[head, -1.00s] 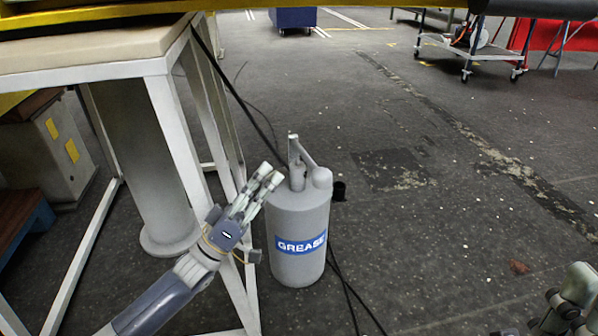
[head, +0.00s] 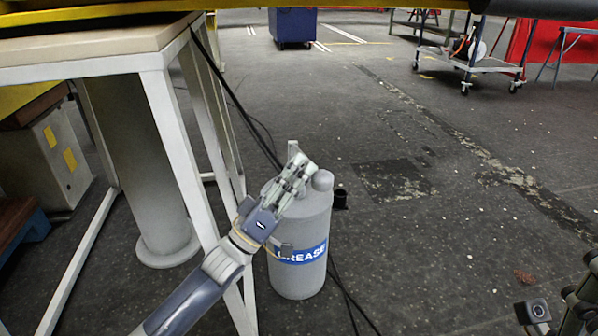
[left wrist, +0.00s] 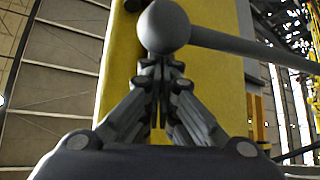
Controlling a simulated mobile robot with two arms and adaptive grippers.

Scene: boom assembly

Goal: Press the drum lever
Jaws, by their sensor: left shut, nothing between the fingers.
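The grey grease drum (head: 299,225) with a blue "GREASE" label stands upright on the floor. Its lever ends in a round grey knob (head: 322,180) at the drum's top right; the lever rod is mostly hidden behind my left gripper in the head view. My left gripper (head: 307,166) is shut and empty, over the drum's top beside the knob. In the left wrist view the knob (left wrist: 164,27) is right at the closed fingertips (left wrist: 161,62), with the rod (left wrist: 240,42) running right. I cannot tell whether they touch. My right gripper (head: 580,295) shows partly at the lower right corner.
A white-framed table (head: 155,90) stands close on the left, its leg beside my left arm. A black hose (head: 240,105) runs down behind the drum. A small black cup-like part (head: 341,199) is right of the drum.

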